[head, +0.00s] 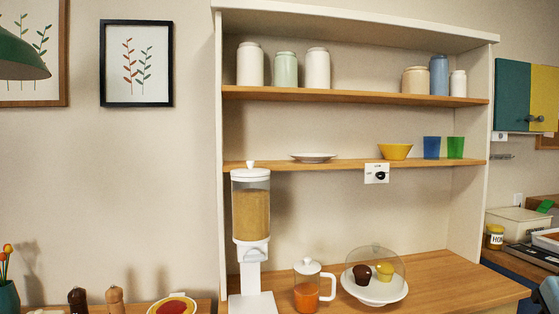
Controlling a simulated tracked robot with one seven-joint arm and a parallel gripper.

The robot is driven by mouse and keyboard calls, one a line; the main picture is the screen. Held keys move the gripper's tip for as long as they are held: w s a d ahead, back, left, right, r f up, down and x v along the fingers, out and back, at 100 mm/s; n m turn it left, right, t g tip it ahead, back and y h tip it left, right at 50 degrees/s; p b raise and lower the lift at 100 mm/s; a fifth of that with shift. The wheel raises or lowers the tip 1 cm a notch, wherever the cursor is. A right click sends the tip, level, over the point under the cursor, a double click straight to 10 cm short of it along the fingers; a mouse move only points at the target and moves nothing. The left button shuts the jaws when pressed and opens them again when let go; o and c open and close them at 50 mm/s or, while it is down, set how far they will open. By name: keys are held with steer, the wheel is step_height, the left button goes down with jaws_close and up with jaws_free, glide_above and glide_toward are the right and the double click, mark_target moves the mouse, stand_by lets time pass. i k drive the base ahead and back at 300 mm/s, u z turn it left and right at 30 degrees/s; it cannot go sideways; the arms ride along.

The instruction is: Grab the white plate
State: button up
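The white plate (314,157) lies flat on the middle wooden shelf (280,164) of a white shelf unit, left of a yellow bowl. It looks empty, and its whole rim is in view. A second white plate or cake stand (374,294) stands lower down on the wooden counter, under a clear dome with a brown and a yellow muffin on it. My gripper is not in view.
A cereal dispenser (250,215) stands left of the plate, its lid reaching shelf height. The yellow bowl (395,151), blue cup (432,148) and green cup (455,148) share the shelf. Jars (318,69) stand above. An orange-filled jug (306,290) stands below.

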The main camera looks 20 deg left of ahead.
mark_target(310, 158)
steer(key=u, duration=0.4)
steer(key=i, duration=0.9)
steer(key=u, duration=0.5)
steer(key=k, duration=0.9)
steer(key=u, duration=0.2)
steer(key=i, duration=0.85)
steer(key=z, duration=0.05)
